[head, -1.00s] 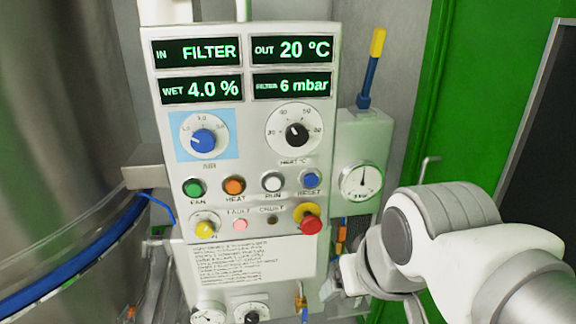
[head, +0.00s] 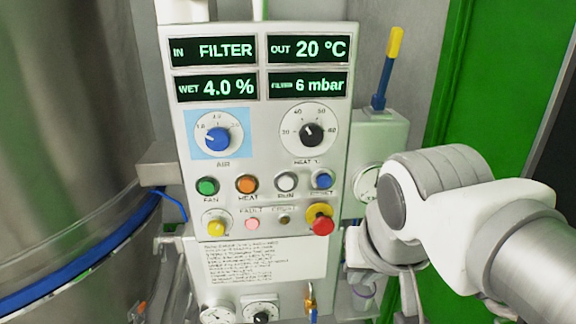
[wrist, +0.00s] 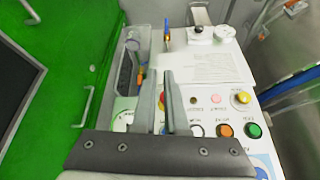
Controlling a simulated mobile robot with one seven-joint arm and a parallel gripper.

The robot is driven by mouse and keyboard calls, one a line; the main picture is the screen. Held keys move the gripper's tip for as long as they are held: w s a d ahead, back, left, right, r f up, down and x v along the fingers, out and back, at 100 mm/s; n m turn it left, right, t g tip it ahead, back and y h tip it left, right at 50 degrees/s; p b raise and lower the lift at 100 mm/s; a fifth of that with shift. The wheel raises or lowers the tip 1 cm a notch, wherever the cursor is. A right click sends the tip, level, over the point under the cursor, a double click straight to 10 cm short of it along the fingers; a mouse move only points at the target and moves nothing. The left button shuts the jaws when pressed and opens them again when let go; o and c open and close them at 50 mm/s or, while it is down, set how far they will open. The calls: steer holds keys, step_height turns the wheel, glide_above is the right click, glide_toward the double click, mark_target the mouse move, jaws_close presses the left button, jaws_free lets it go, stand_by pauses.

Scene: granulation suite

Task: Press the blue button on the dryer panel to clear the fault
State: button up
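The dryer panel (head: 265,165) is a white upright box, seen in the head view. Its blue button (head: 322,180), labelled RESET, is at the right end of the button row, above the red-and-yellow stop button (head: 320,222). The pink FAULT lamp (head: 252,223) sits in the row below. The display (head: 213,50) reads FILTER. In the wrist view the panel appears upside down. My gripper (wrist: 159,73) there has its two fingers a small gap apart, with nothing held, over the stop-button side of the panel. The fingers hide the blue button there.
Green (head: 207,186), orange (head: 246,184) and white (head: 286,182) buttons stand left of the blue one. A yellow-topped blue handle (head: 388,70) rises from a box at the right. A steel vessel (head: 70,130) stands left, a green door (head: 480,90) right.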

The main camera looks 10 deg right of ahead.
mark_target(326, 184)
steer(key=w+r+m, duration=0.1)
steer(key=w+m, duration=0.1)
steer(key=w+a+r+m+h, duration=0.1)
steer(key=w+r+m, duration=0.1)
steer(key=w+r+m+h+b, duration=0.1)
steer(key=w+r+m, duration=0.1)
steer(key=shift+a+m, duration=0.15)
steer(key=shift+m, duration=0.25)
jaws_close()
steer(key=w+a+r+m+h+b, duration=0.1)
steer(key=w+a+r+m+h, duration=0.1)
steer(key=w+r+m, duration=0.3)
steer(key=shift+w+a+m, duration=0.65)
steer(key=shift+w+m, duration=0.2)
steer(key=shift+m, duration=0.65)
steer(key=w+d+f, duration=0.1)
steer(key=w+f, duration=0.1)
steer(key=w+d+f, duration=0.1)
steer(key=w+f, duration=0.2)
steer(key=w+d+f, duration=0.1)
steer(key=w+f, duration=0.1)
steer(key=shift+w+d+f, duration=0.2)
steer(key=shift+d+f, duration=0.2)
steer(key=shift+w, duration=0.7)
